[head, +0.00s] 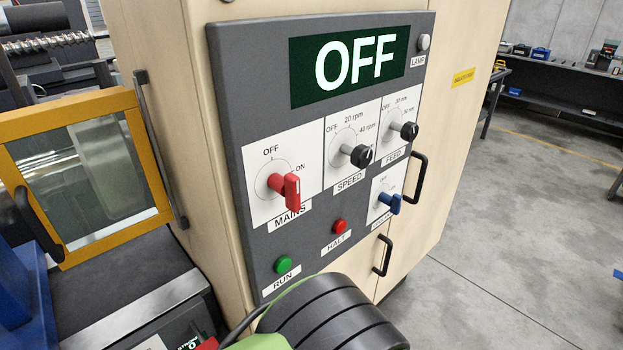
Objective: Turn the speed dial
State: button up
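The speed dial (362,156) is a black round knob on a short pale shaft. It stands out from a white plate labelled SPEED, with marks OFF, 20 rpm and 40 rpm, in the upper middle of the grey control panel (262,125). I cannot tell clearly which mark the knob points to. The display (350,66) above it reads OFF in white on dark green. Part of my arm, black and green, shows at the bottom centre, below the panel and apart from the dial. My gripper is not in view.
Left of the dial is the red mains switch (291,192); right is the black feed knob (409,131). Below are a blue switch (389,203), a red HALT button (339,227) and a green RUN button (283,265). Black door handles (419,178) protrude at right. Open floor lies right.

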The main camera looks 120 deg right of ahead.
aim_at(361, 156)
jog(key=k+z, duration=0.15)
jog(key=z, duration=4.55)
jog(key=i+l, duration=0.2)
jog(key=k+l+u, duration=0.2)
